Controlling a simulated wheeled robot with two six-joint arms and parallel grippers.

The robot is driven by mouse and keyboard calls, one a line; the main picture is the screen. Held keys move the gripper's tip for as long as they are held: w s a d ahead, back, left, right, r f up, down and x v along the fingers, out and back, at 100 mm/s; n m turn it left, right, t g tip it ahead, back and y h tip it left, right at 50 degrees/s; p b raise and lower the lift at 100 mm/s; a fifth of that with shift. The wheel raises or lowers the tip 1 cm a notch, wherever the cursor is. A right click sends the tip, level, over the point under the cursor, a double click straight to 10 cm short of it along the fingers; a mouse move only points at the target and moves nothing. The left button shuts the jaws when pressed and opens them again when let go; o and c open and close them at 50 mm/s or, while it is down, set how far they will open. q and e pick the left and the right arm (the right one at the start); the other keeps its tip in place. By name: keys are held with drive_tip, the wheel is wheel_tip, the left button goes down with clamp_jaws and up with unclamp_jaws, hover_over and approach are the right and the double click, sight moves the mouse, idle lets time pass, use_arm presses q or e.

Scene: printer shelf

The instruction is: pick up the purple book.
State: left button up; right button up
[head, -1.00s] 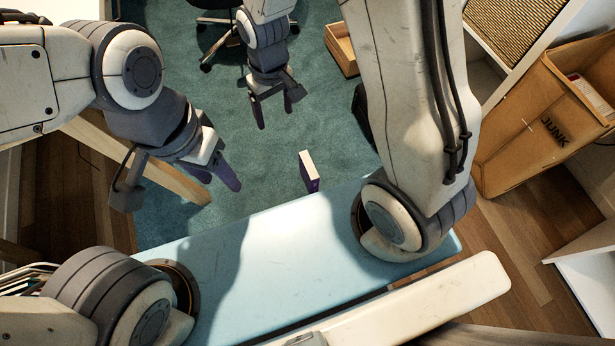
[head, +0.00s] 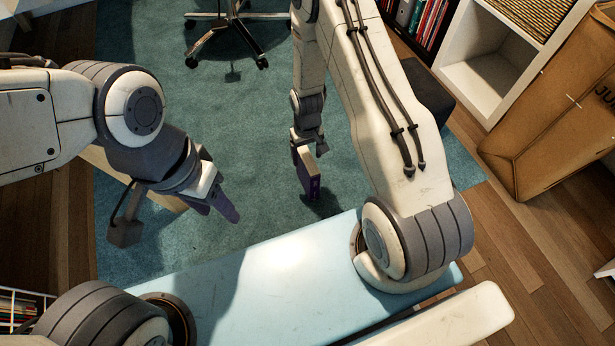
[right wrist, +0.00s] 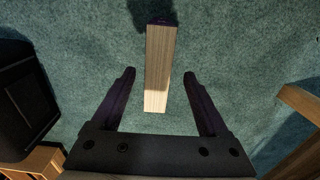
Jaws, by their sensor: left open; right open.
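The purple book (head: 308,168) stands upright on the teal carpet, just beyond my pale blue base, its pale page edges and purple cover showing. In the right wrist view the book (right wrist: 159,65) appears as a long block of pages, its near end between the two fingers with a gap on either side. My right gripper (head: 304,150) is open at the book, partly hidden by it in the head view; its fingers also show in the right wrist view (right wrist: 159,76). My left gripper (head: 222,208) is open and empty, left of the book and apart from it.
A wheeled chair base (head: 228,35) stands at the back on the carpet. A dark block (head: 428,92) sits behind my right arm. Carpet around the book is clear.

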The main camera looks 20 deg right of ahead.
sight(307, 160)
wheel_tip(307, 160, down, 3)
drive_tip(key=shift+f+b, duration=0.1)
drive_tip(key=shift+b, duration=0.55)
drive_tip(key=f+b, duration=0.4)
drive_tip(key=shift+w+d+f, duration=0.15)
drive_tip(key=shift+w+f, duration=0.05)
drive_tip(key=shift+f, duration=0.15)
clamp_jaws()
